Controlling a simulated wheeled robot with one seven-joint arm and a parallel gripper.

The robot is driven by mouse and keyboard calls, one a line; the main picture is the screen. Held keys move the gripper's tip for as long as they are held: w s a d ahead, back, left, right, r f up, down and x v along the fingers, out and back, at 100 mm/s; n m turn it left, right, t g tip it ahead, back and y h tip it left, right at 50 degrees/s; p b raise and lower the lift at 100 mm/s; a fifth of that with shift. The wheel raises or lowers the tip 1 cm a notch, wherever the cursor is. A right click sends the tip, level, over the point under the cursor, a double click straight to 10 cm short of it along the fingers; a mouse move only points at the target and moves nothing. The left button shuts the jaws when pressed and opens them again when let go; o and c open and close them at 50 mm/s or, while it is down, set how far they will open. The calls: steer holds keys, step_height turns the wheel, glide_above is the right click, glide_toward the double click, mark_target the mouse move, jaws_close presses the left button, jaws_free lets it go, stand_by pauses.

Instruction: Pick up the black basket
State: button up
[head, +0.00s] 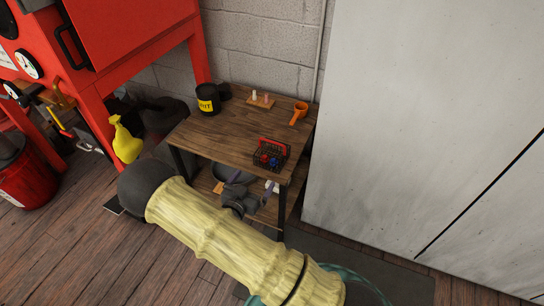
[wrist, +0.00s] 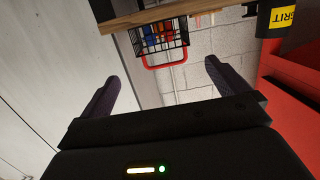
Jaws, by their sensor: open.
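The black wire basket (head: 257,160) stands on the front right part of the small wooden table (head: 222,130). It has a red handle and holds red and blue items. In the wrist view the basket (wrist: 183,40) appears near the top centre, upside down, with its red handle below it. My gripper (head: 252,187) is at the table's front edge, apart from the basket and lower than the tabletop in the picture. Its fingers are spread and empty. In the wrist view the basket lies beyond the gap between my fingertips (wrist: 161,70). My arm hides part of the table's underside.
On the table stand a black can with a yellow label (head: 208,97), a small wooden block with pegs (head: 261,101) and an orange cup (head: 299,112). A red cabinet (head: 130,35) stands left, a pale wall panel (head: 420,110) right. A yellow bottle (head: 126,143) is left of the table.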

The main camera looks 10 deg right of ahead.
mark_target(267, 162)
steer(key=b+x, duration=0.2)
steer(key=x, duration=0.8)
steer(key=shift+w+d+f, duration=0.1)
steer(key=shift+w+d, duration=0.2)
steer(key=shift+w, duration=0.1)
steer(key=b+x, duration=0.1)
steer(key=x, duration=0.4)
steer(key=shift+w+b, duration=0.15)
steer(key=shift+b, duration=0.15)
steer(key=shift+c, duration=0.2)
steer(key=c, duration=0.6)
